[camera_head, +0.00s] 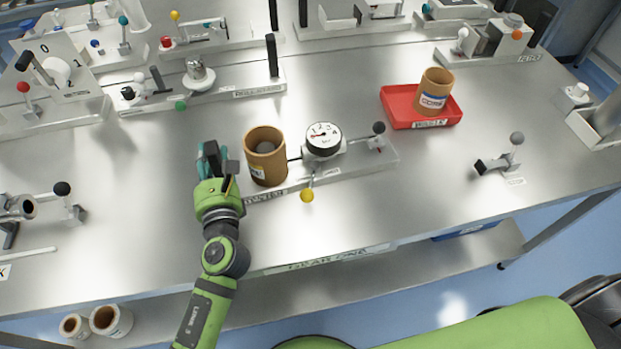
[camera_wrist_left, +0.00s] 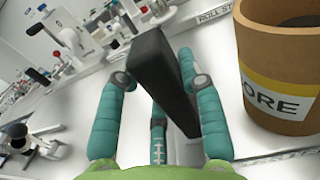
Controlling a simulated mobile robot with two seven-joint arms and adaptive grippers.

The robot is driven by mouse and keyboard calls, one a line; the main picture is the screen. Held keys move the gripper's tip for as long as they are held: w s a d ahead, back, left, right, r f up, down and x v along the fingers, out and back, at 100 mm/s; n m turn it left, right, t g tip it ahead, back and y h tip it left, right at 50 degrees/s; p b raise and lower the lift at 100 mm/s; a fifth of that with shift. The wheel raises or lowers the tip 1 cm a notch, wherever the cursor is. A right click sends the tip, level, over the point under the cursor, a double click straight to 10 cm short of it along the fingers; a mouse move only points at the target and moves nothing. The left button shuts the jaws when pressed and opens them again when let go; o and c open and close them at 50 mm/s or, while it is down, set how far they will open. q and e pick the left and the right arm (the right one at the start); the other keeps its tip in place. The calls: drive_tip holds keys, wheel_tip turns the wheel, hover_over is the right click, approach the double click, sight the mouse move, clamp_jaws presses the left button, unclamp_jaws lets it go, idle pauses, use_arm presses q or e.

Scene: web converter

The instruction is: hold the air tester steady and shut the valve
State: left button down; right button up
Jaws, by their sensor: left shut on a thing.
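The air tester's metal base plate (camera_head: 365,163) lies on the steel bench. It carries a brown core (camera_head: 265,155), a round white dial gauge (camera_head: 323,139), a lever with a yellow knob (camera_head: 307,196) pointing to the front, and a black-knobbed lever (camera_head: 379,128) at the right end. I cannot tell the valve's setting. My left gripper (camera_head: 213,158) is at the plate's left end, beside the core. Its teal fingers are shut on a black upright handle (camera_wrist_left: 160,68), which stands tilted in the left wrist view. The core (camera_wrist_left: 280,60) is close to its right there. My right gripper is not in view.
A red tray (camera_head: 394,112) with another core (camera_head: 434,92) sits to the back right. Several other fixtures line the back and left. The bench is bare between the tester and the front right edge.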

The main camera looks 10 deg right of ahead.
use_arm(q)
drive_tip(key=shift+w+r, duration=0.1)
drive_tip(key=shift+r, duration=0.05)
drive_tip(key=shift+s+f, duration=0.2)
drive_tip(key=shift+f, duration=0.25)
